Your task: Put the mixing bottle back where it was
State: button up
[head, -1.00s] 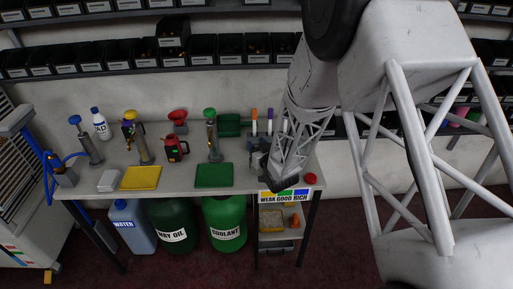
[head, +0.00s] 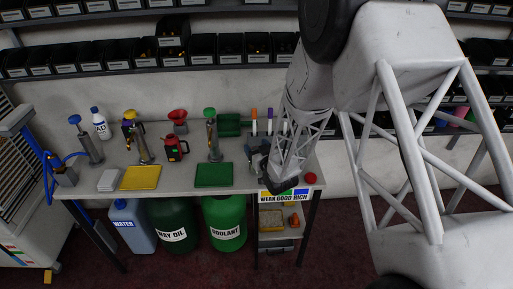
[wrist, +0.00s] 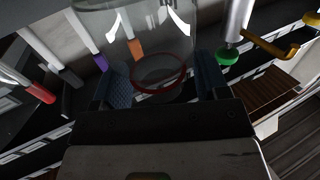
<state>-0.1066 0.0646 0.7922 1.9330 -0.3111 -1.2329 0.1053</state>
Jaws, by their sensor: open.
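A clear, see-through bottle (wrist: 135,52) with a red ring stands out in the wrist view, between the two dark blue finger pads of my gripper (wrist: 160,85). The pads are apart, one on each side of it; I cannot tell whether either touches it. In the head view my gripper (head: 260,168) is low over the right part of the bench, by the weak/good/rich label. The bottle cannot be made out there. What lies under it is not clear.
Upright tubes with orange (head: 254,112) and purple caps stand behind my gripper. A green-topped pump (head: 211,130) and a green mat (head: 213,174) are to its left. A red round cap (head: 311,178) sits at the bench's right end. Black bins line the wall shelf.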

jog(key=shift+r, duration=0.15)
jog(key=v, duration=1.2)
dwell(0.9)
jog(key=s+d+r+m+g+h, duration=0.1)
jog(key=s+d+r+g+h, duration=0.2)
jog(key=r, duration=0.4)
jog(key=s+d+r+m+g+h, duration=0.2)
jog(key=s+d+r+g+h, duration=0.15)
jog(key=r, duration=0.35)
jog(key=s+d+r+m+g, duration=0.1)
jog(key=s+r+g, duration=0.2)
jog(key=s, duration=1)
jog(key=s+d+r+g, duration=0.1)
jog(key=s+r+g, duration=0.3)
jog(key=s+r, duration=0.5)
jog(key=s, duration=0.4)
jog(key=shift+m+h, duration=0.35)
jog(key=shift+m, duration=0.05)
